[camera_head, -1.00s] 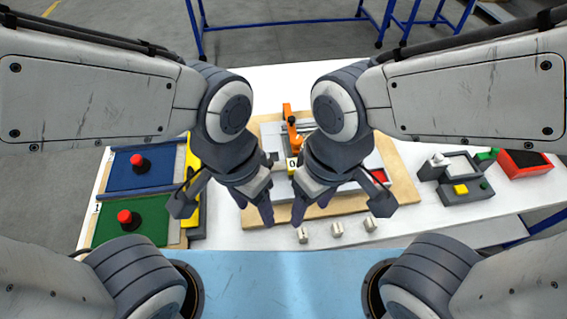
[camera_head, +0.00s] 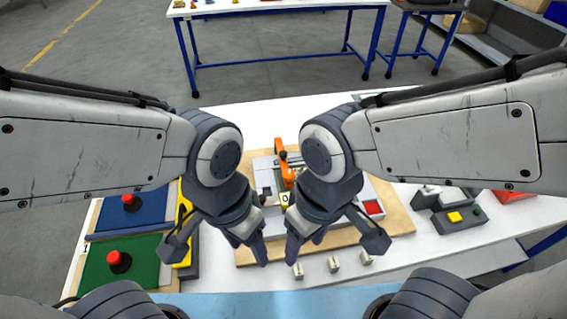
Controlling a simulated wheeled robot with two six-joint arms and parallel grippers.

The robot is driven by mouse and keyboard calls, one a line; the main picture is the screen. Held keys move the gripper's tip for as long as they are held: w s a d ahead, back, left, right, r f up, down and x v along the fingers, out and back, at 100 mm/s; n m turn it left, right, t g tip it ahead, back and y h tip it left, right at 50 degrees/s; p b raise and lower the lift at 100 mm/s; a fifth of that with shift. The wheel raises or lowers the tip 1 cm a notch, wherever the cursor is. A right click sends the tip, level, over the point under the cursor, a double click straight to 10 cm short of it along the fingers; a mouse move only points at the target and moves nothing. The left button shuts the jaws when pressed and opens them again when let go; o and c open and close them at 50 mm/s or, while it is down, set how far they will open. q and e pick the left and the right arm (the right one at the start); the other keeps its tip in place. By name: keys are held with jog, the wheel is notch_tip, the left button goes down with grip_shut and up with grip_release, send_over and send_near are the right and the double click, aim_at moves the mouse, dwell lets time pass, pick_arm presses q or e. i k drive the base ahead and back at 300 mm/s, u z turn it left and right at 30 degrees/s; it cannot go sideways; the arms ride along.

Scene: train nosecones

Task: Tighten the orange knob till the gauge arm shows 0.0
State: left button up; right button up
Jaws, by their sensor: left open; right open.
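The orange knob and arm piece (camera_head: 286,168) stands on a grey fixture on a wooden board (camera_head: 398,222), in the gap between my two arms. A small tag marked 0 (camera_head: 285,198) shows just below it. The gauge arm and its reading cannot be made out; my grippers and wrists hide part of the fixture. My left gripper (camera_head: 254,254) is open and empty, over the board's front left part. My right gripper (camera_head: 303,255) is open and empty, just right of it. Both are on the near side of the orange piece, apart from it.
A blue panel (camera_head: 150,215) and a green panel (camera_head: 142,268), each with a red knob, lie at left beside a yellow-and-black tool. Several small white blocks (camera_head: 333,264) line the front. A grey box with a yellow button (camera_head: 454,217) stands right.

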aim_at(288, 175)
jog(key=z, duration=0.1)
jog(key=k, duration=1.1)
jog(key=z, duration=0.75)
jog(key=i, duration=0.9)
jog(key=u, duration=0.55)
jog(key=i, duration=0.6)
jog(key=u, duration=0.55)
